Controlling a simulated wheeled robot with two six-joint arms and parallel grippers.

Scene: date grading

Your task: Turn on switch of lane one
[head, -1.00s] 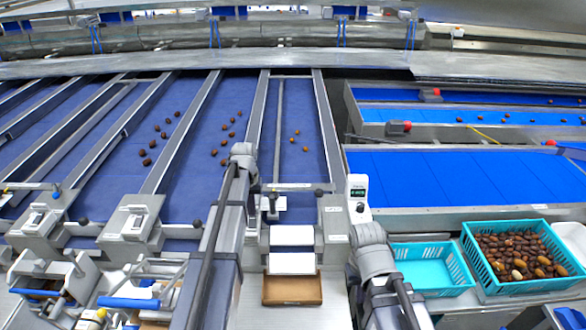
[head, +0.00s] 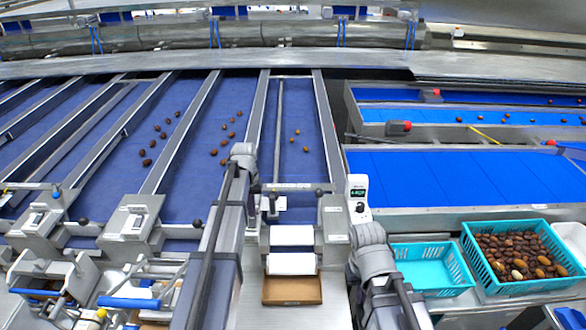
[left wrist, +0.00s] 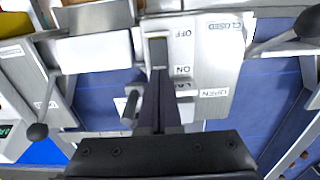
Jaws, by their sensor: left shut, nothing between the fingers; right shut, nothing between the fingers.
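In the left wrist view, which appears upside down, a grey switch box (left wrist: 205,65) carries OFF, ON, CLOSED and OPEN labels. Its dark switch slot (left wrist: 158,50) runs between OFF and ON. My left gripper (left wrist: 158,78) is shut and empty, its dark fingertips at the ON end of the slot. I cannot tell whether they touch the switch, nor its exact position. In the head view my left arm hides this box, left of the white pads (head: 292,236). No lane number is legible. My right gripper is out of view; only my right arm shows.
Blue lanes (head: 190,185) with scattered dates lie beyond, divided by metal rails. More switch boxes (head: 132,222) stand left. A scale display (head: 357,186), an empty turquoise basket (head: 432,292) and a basket (head: 545,291) full of dates are on the right. A black-knobbed lever (left wrist: 37,130) is close by.

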